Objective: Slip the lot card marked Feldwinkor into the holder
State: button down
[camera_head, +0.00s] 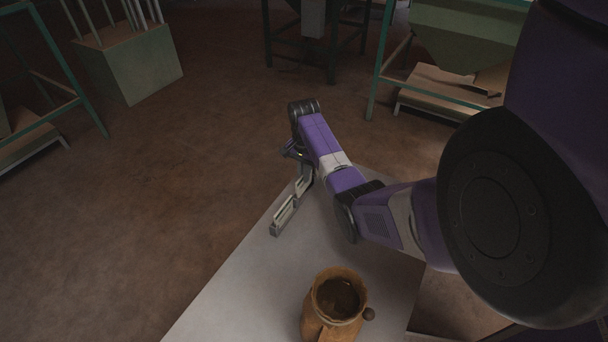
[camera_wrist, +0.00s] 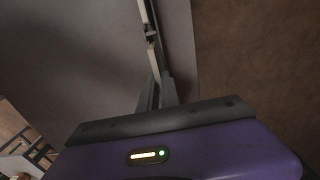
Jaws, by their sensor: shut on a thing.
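My gripper (camera_head: 302,172) is low over the far left edge of the pale table, at the upper end of a grey slotted holder (camera_head: 285,214). In the wrist view my gripper (camera_wrist: 159,88) is shut on a thin pale strip, which I take to be the lot card (camera_wrist: 153,62), seen edge-on. Its face and marking do not show. A small dark piece sits across the line of the strip higher up. I cannot tell whether the card touches the holder or is in its slot.
A brown jug-like pot (camera_head: 337,296) stands on the pale table (camera_head: 240,295), nearer to me. Green-framed hoppers (camera_head: 465,35) and a green box with upright posts (camera_head: 135,65) stand on the brown floor beyond. The table left of the pot is clear.

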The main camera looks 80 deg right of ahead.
jog(key=shift+r+p, duration=2.05)
jog(key=shift+r, duration=0.4)
jog(key=s+a, duration=0.3)
jog(key=s, duration=0.6)
jog(key=shift+s, duration=0.25)
